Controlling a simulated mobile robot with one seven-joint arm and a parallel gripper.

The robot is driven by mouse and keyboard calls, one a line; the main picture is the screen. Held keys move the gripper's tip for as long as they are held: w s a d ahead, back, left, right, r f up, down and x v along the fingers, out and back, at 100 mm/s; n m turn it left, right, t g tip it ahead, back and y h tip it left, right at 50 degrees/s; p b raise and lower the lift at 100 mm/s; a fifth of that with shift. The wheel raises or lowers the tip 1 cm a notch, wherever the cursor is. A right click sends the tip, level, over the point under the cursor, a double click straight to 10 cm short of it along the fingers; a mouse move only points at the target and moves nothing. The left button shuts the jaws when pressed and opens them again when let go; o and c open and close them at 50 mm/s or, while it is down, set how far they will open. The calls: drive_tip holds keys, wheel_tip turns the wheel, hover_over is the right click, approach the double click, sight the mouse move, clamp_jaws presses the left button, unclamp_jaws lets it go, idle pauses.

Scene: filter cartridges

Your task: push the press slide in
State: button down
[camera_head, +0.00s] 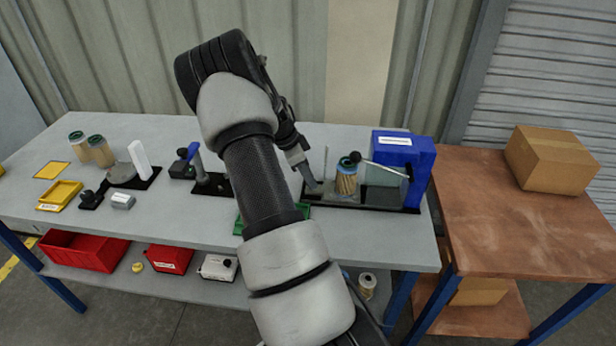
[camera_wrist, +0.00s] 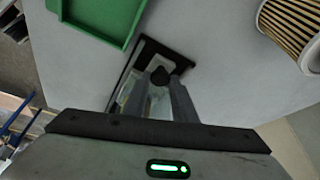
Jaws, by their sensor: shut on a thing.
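The press (camera_head: 403,165) is a blue block at the right end of the grey bench, on a long black base (camera_head: 375,207). A pleated filter cartridge (camera_head: 346,182) stands upright on the base, left of the block; a similar pleated cartridge shows in the wrist view (camera_wrist: 290,30). My gripper (camera_head: 313,187) is low at the left end of the base. In the wrist view, its fingers (camera_wrist: 160,88) are shut on a small black knob (camera_wrist: 160,74) over a dark plate (camera_wrist: 168,52). The knob appears to be the slide's handle. My fingers partly hide the slide.
A green tray (camera_wrist: 100,15) lies close beside the gripper. A lever with a black knob (camera_head: 355,157) reaches over the cartridge. Other fixtures (camera_head: 210,183), two cartridges (camera_head: 97,150) and a yellow tray (camera_head: 60,194) stand further left. A brown table (camera_head: 510,220) adjoins on the right.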

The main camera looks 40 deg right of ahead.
sight(350, 178)
drive_tip(key=s+d+b, duration=0.1)
drive_tip(key=s+d, duration=0.1)
drive_tip(key=s, duration=0.1)
drive_tip(key=s+d+b, duration=0.1)
drive_tip(key=s+d, duration=0.2)
drive_tip(key=s+d+b, duration=0.1)
drive_tip(key=s+d, duration=0.1)
drive_tip(key=s, duration=0.1)
drive_tip(key=shift+s+d, duration=0.35)
drive_tip(key=c, duration=1.5)
unclamp_jaws()
drive_tip(key=shift+o, duration=0.2)
drive_tip(key=shift+r, duration=0.1)
drive_tip(key=shift+w+a+r, duration=0.1)
drive_tip(key=shift+a+r, duration=0.05)
drive_tip(key=shift+r, duration=0.15)
drive_tip(key=p+v, duration=0.1)
drive_tip(key=v, duration=1.5)
drive_tip(key=shift+a+r, duration=0.2)
drive_tip(key=shift+r, duration=0.05)
